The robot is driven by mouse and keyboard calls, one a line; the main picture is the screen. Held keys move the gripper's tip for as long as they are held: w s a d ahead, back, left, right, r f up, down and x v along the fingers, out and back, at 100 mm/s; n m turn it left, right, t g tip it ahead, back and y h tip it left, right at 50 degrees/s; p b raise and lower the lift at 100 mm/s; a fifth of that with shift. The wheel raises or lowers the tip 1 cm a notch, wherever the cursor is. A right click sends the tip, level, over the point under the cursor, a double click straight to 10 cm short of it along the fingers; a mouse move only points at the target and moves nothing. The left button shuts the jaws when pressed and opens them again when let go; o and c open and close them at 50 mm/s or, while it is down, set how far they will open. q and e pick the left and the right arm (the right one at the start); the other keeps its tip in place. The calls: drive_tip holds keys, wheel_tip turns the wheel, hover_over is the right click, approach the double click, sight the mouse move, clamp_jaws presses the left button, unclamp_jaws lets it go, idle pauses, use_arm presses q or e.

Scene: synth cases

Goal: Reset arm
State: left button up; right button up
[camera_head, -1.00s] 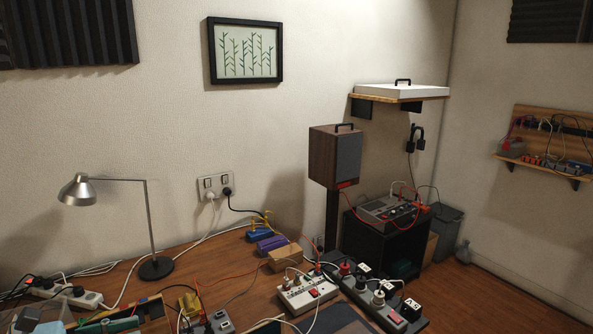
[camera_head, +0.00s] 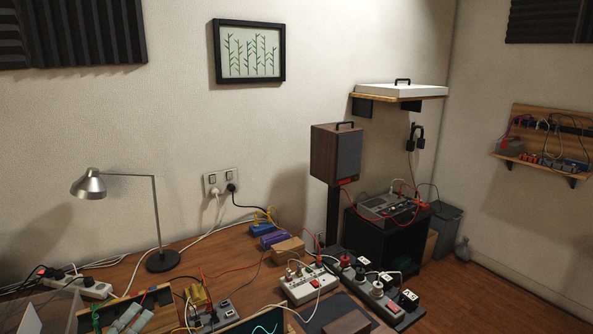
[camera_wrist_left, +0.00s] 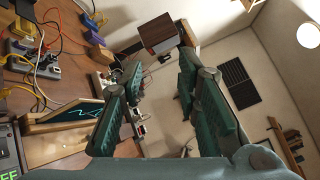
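My left gripper (camera_wrist_left: 160,72) shows in the left wrist view. Its two dark green fingers are spread apart with a clear gap and nothing between them. Through the gap I see the room, with the brown speaker (camera_wrist_left: 158,33) beyond the fingertips. The gripper is raised clear of things as far as this view shows. Neither gripper shows in the head view, and my right gripper is in no view.
A speaker (camera_head: 335,155) stands behind. Floor (camera_head: 480,290) at the right is clear.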

use_arm(q)
drive_tip(key=s+a+f+n+g+y, duration=0.2)
drive_tip(key=s+f+n+g+y, duration=0.15)
drive_tip(key=f+n+y, duration=0.45)
drive_tip(key=s+d+f+n+g+h, duration=0.1)
drive_tip(key=s+d+f+n+g, duration=0.4)
drive_tip(key=s+f+n, duration=0.5)
drive_tip(key=s+d+f+n+g+h, duration=0.1)
drive_tip(key=s+d+f+n+g, duration=0.2)
drive_tip(key=s+f+n+g, duration=0.65)
drive_tip(key=s+a+f+m+t+b, duration=0.1)
drive_tip(key=s+f+b, duration=0.15)
drive_tip(key=f, duration=0.75)
drive_tip(key=s+a+f+m+t+b, duration=0.1)
drive_tip(key=f+b, duration=0.2)
drive_tip(key=f, duration=0.6)
drive_tip(key=s+f+b, duration=0.2)
drive_tip(key=s+f, duration=0.5)
drive_tip(key=f, duration=0.3)
drive_tip(key=s+f+g+b, duration=0.1)
drive_tip(key=s+f+b, duration=0.2)
drive_tip(key=s+f, duration=0.4)
wheel_tip(320, 180, down, 3)
drive_tip(key=shift+s+a+r, duration=0.1)
drive_tip(key=shift+s+a, duration=0.2)
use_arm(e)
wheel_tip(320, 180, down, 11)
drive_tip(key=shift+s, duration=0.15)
